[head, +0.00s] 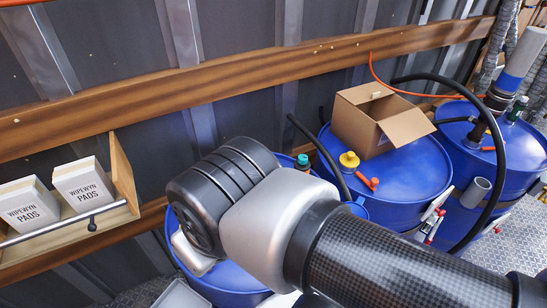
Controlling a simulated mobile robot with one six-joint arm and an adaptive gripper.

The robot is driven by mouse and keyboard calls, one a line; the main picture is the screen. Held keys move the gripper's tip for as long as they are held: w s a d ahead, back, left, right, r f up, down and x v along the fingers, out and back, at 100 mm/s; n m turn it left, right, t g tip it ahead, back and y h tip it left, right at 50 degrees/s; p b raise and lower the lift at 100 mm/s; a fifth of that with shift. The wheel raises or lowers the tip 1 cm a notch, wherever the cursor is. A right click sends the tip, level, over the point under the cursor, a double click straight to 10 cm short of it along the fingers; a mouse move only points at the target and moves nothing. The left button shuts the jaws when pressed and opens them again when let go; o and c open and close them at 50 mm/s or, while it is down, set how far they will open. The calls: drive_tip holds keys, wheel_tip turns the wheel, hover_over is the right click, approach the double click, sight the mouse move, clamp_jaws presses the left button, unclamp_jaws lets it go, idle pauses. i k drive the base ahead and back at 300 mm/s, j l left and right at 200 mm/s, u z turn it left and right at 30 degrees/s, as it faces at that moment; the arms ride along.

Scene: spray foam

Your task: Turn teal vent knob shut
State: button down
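A small teal knob (302,160) sits on top of a dark fitting on the left blue drum (222,278), just past my arm. My arm's dark and grey links cover most of that drum's top and the area below the knob. My gripper's fingers do not show; they are hidden behind or below my arm. I cannot tell how far the gripper is from the knob, or whether the knob is open or shut.
A middle blue drum (390,185) carries an open cardboard box (372,125), a yellow cap (349,160) and an orange lever (368,183). A right blue drum (520,150) has a black hose (487,215). A shelf (60,228) holds white pad boxes (83,184) at left.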

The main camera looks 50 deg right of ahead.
sight(303, 158)
drive_tip(key=j+z, duration=0.1)
drive_tip(key=z, duration=1.65)
drive_tip(key=i+l+u, duration=0.1)
drive_tip(key=l, duration=0.2)
drive_tip(key=i+l, duration=0.15)
drive_tip(key=l, duration=0.2)
drive_tip(key=i+l+u, duration=0.15)
drive_tip(key=l, duration=0.15)
